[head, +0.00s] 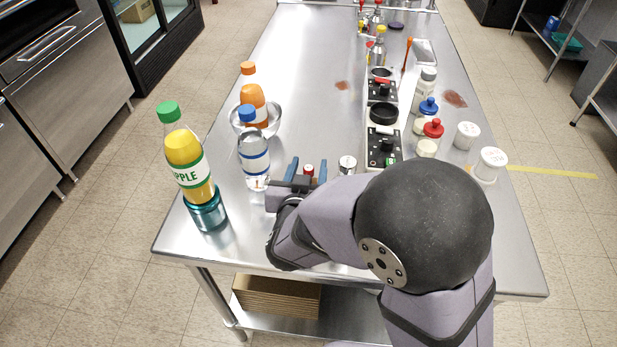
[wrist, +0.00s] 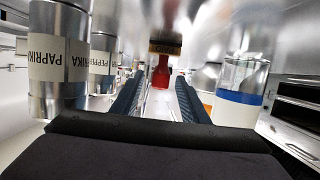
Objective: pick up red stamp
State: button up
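The red stamp (wrist: 160,74) has a red handle and a brown block with lettering. In the wrist view it shows between the tips of my gripper (wrist: 159,82), with a gap to each finger. In the head view the stamp (head: 308,169) is a small red-topped thing near the table's near edge, between the blue fingers of my gripper (head: 307,168). The gripper is open and holds nothing. Whether the tips reach past the stamp's handle is hard to tell.
A silver paprika jar (wrist: 60,62) stands close by on one side, and a clear bottle with a blue band (wrist: 241,88) on the other. A juice bottle (head: 188,160) stands in a teal holder. Black-topped devices (head: 382,145) and white jars (head: 488,163) are to the right.

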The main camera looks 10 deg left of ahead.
aim_at(309, 168)
grip_shut()
jog(key=shift+r, duration=0.15)
notch_tip(309, 168, up, 10)
jog(key=shift+f+p, duration=0.1)
jog(key=shift+p, duration=1)
